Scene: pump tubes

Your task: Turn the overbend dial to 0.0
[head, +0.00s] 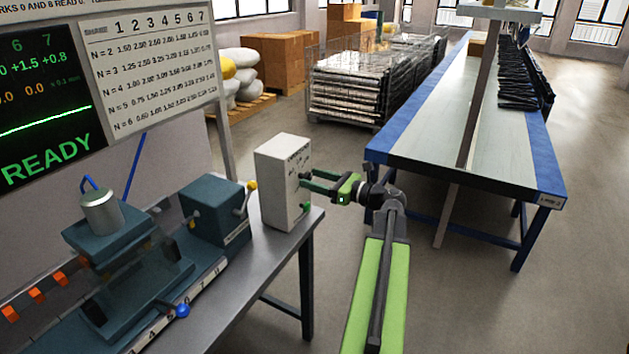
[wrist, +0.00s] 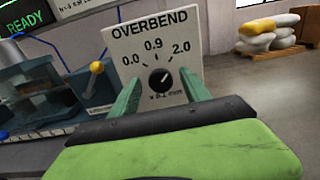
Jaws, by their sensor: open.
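The overbend dial (wrist: 159,78) is a small black knob on the face of a white box (head: 275,190), marked 0.0 at left, 0.9 at top and 2.0 at right. Its light pointer mark seems to lean up and right, between 0.9 and 2.0, but it is small. My gripper (head: 308,182) is open in front of the box face. In the wrist view its green fingers (wrist: 161,75) stand left and right of the knob, with gaps to it. I cannot tell how far the tips are from the face.
The white box stands at the end of a grey bench (head: 265,255). A teal machine (head: 212,212) with a yellow-knobbed lever is beside it. A display (head: 45,110) reads READY. A long blue-edged table (head: 430,150) stands to the right, with open floor between.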

